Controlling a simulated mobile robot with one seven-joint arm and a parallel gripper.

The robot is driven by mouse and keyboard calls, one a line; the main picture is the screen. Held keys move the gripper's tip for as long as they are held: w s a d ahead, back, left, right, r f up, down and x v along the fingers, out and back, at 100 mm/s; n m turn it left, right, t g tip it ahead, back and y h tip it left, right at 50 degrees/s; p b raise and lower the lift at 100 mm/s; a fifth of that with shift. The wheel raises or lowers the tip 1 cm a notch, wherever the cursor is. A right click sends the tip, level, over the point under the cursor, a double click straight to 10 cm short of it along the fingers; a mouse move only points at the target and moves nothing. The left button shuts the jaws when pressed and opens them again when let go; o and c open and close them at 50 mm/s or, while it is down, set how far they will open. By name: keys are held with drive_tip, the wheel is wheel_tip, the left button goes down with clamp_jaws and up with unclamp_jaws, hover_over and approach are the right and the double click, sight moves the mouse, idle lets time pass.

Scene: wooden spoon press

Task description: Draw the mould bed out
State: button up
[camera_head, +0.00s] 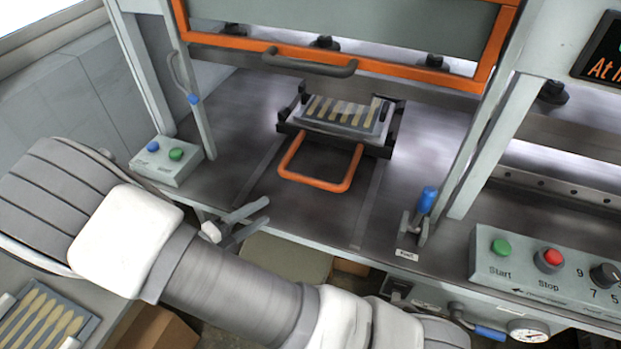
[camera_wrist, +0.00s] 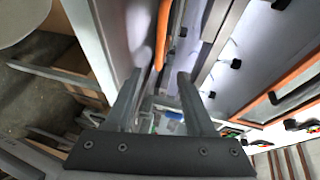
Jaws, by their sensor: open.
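The mould bed (camera_head: 300,121) sits on the dark press table beneath the orange-framed guard. It carries a light plate with several spoon-shaped pieces in a row. Its orange loop handle (camera_head: 316,183) sticks out toward the front of the table. My gripper (camera_head: 267,212) is open and empty, in front of and to the left of the handle, apart from it. In the wrist view the gripper (camera_wrist: 160,78) has both fingers spread, and part of the orange handle (camera_wrist: 162,35) shows beyond the fingertips.
The guard (camera_head: 265,46) with its dark handle is raised above the bed. A two-button box (camera_head: 165,165) stands left, a blue-tipped lever (camera_head: 426,203) right, and the Start/Stop panel (camera_head: 540,275) farther right. A tray of spoons (camera_head: 90,331) lies lower left. The table before the handle is clear.

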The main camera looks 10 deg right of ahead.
sight(309, 184)
drive_tip(key=x, duration=1.7)
drive_tip(key=shift+w+d+b, duration=0.1)
drive_tip(key=shift+w+b, duration=0.05)
drive_tip(key=shift+b, duration=0.2)
clamp_jaws()
idle(0.5)
